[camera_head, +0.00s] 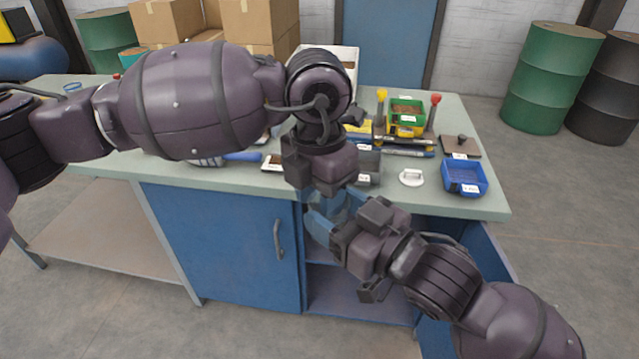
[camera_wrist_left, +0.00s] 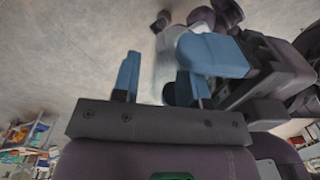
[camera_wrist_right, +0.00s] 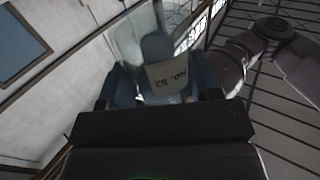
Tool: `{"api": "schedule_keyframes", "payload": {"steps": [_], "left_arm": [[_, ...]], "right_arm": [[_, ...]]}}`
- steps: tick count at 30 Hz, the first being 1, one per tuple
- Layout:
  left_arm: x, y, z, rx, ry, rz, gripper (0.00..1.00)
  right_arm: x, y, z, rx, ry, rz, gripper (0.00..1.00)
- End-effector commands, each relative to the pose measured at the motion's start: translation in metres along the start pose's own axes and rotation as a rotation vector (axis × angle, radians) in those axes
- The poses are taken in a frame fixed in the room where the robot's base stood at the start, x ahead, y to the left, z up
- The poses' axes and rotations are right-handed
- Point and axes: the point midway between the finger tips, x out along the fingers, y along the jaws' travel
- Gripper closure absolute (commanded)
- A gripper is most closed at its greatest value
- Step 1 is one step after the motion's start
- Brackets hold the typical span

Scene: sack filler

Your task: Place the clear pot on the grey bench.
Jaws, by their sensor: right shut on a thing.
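The clear pot (camera_head: 339,204) is in front of the bench's front edge, mostly hidden between my two grippers. In the right wrist view the pot (camera_wrist_right: 126,42) is see-through, with a pale printed label. My right gripper (camera_head: 338,214) is shut on it. My left gripper (camera_head: 318,203) comes down from above, and its blue fingers are apart on either side of the pot (camera_wrist_left: 166,62) in the left wrist view. Whether they touch it I cannot tell. The grey bench (camera_head: 420,198) has a grey-green top above blue cabinets.
On the bench top are a blue bin (camera_head: 464,178), a green bin (camera_head: 406,112), a white round item with a handle (camera_head: 411,178) and a brown plate with a knob (camera_head: 460,147). A cabinet door (camera_head: 490,255) stands open at the right. Drums (camera_head: 551,78) stand behind.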

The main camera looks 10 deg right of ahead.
Motion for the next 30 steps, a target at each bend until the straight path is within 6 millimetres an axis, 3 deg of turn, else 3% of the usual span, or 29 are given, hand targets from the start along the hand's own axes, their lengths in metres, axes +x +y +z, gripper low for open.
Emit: {"api": "schedule_keyframes", "payload": {"steps": [5,14,15,21,30], "left_arm": [[-0.0003,-0.0004,0.0002,0.001,-0.001,0.000,0.60],[-0.0007,-0.0002,0.0003,0.000,-0.001,0.000,1.00],[-0.0008,-0.0001,0.0004,0.000,-0.002,0.000,1.00],[-0.0009,0.0000,0.0004,-0.001,-0.002,0.000,1.00],[-0.0009,-0.0001,0.0003,0.000,-0.002,0.000,1.00]], "right_arm": [[0.0001,-0.0003,-0.0004,0.000,0.001,-0.001,0.65],[0.0001,-0.0003,-0.0001,0.000,0.000,-0.001,0.65],[0.0001,-0.0003,-0.0001,0.000,0.000,-0.001,0.40],[0.0000,-0.0003,0.0000,0.001,0.000,-0.001,0.12],[-0.0015,-0.0002,0.0036,0.006,-0.007,0.002,0.12]]}}
